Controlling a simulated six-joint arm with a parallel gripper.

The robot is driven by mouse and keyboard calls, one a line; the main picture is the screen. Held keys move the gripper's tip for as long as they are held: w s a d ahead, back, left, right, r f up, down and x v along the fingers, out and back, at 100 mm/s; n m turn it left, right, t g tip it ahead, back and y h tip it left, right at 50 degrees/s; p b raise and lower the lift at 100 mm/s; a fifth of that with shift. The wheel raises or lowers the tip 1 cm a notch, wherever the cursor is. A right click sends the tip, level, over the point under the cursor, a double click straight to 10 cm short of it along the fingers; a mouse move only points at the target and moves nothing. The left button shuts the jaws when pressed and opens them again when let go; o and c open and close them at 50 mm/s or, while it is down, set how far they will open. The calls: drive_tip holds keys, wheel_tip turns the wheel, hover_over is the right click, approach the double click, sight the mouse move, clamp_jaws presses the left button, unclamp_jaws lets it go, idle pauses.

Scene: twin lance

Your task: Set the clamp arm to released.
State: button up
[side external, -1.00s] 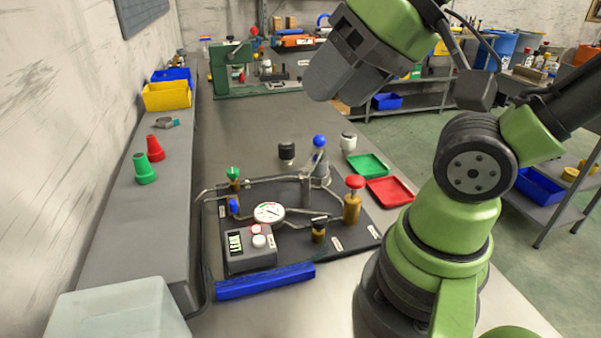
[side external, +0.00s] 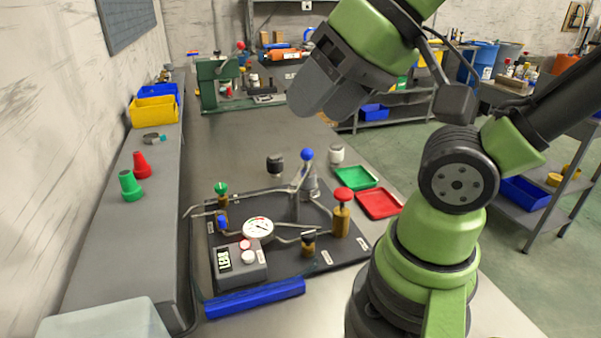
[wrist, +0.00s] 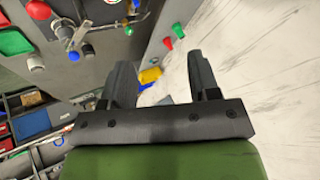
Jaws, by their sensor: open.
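A grey post with a lever ending in a blue ball knob (side external: 306,154) stands upright on the dark fixture board (side external: 330,258); it looks like the clamp arm. A blue ball also shows in the wrist view (wrist: 73,57), left of the fingers. My gripper (side external: 318,100) hangs in the air above and behind the board, well apart from the lever. In the wrist view my gripper (wrist: 160,62) has its two fingers spread with nothing between them. How the clamp arm bears on the part beneath it is too small to tell.
The board also holds a gauge (side external: 258,229), a red-topped post (side external: 343,195), a green knob (side external: 221,187), thin pipes and a display box (side external: 238,264). Green (side external: 357,177) and red (side external: 379,204) trays lie at right. A blue bar (side external: 255,299) lies in front.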

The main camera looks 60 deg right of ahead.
drive_tip(key=m+g+h, duration=0.1)
drive_tip(key=m+g, duration=0.4)
drive_tip(key=m, duration=0.5)
approach(308, 149)
drive_tip(key=x, duration=1)
drive_tip(key=shift+f, duration=0.15)
drive_tip(key=shift+w+d, duration=0.1)
clamp_jaws()
